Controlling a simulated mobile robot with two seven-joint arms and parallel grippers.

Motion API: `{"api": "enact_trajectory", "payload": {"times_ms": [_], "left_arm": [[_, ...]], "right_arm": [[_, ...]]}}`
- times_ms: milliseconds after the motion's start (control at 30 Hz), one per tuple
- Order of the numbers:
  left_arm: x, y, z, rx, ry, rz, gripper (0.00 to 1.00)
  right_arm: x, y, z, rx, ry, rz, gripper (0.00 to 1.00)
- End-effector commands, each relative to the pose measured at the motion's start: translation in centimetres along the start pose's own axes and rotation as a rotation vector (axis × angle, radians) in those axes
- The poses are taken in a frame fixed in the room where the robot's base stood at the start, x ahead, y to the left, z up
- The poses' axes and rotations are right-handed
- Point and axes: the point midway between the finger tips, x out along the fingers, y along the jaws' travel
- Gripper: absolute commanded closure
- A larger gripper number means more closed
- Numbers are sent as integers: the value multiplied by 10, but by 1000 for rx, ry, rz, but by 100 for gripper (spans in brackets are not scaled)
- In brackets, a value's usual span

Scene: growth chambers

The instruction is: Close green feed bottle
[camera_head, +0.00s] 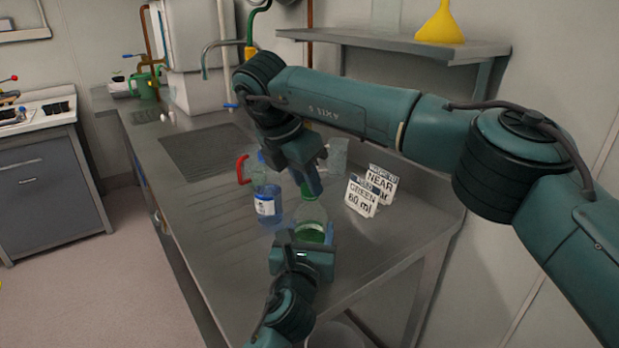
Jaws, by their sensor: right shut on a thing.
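The green feed bottle (312,217) stands on the steel bench and is clear with green at its lower part. A green cap (308,192) is at its top; I cannot tell whether it is seated or just above the neck. My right gripper (312,182) points down from above and is shut on the cap. My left gripper (303,240) is low at the front of the bottle and hides its base. Its fingers are too hidden to tell whether they grip the bottle.
Small label cards (362,197) stand to the right, with a clear beaker (338,155) behind. A shelf (385,42) with a yellow funnel (440,25) is above. The bench's left front (215,245) is clear.

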Motion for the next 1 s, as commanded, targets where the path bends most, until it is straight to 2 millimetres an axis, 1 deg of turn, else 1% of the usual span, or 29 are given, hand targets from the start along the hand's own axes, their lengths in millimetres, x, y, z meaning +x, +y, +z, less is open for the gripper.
{"api": "enact_trajectory", "payload": {"times_ms": [33,100,267,400,667,700,933,1000], "left_arm": [[0,0,-1,2,1,0,100],[0,0,-1,2,1,0,100],[0,0,-1,2,1,-1,100],[0,0,-1,1,1,-1,100],[0,0,-1,0,1,0,100],[0,0,-1,0,1,0,100],[0,0,-1,0,2,0,100],[0,0,-1,0,2,0,100]], "right_arm": [[0,2,-1,90,0,-37,93],[0,4,-1,191,0,-79,93],[0,4,0,336,0,-137,93],[0,4,1,380,0,-156,93],[0,4,1,380,1,-157,93],[0,4,1,380,1,-157,70],[0,4,1,378,1,-156,51],[0,4,1,378,1,-156,50]]}}
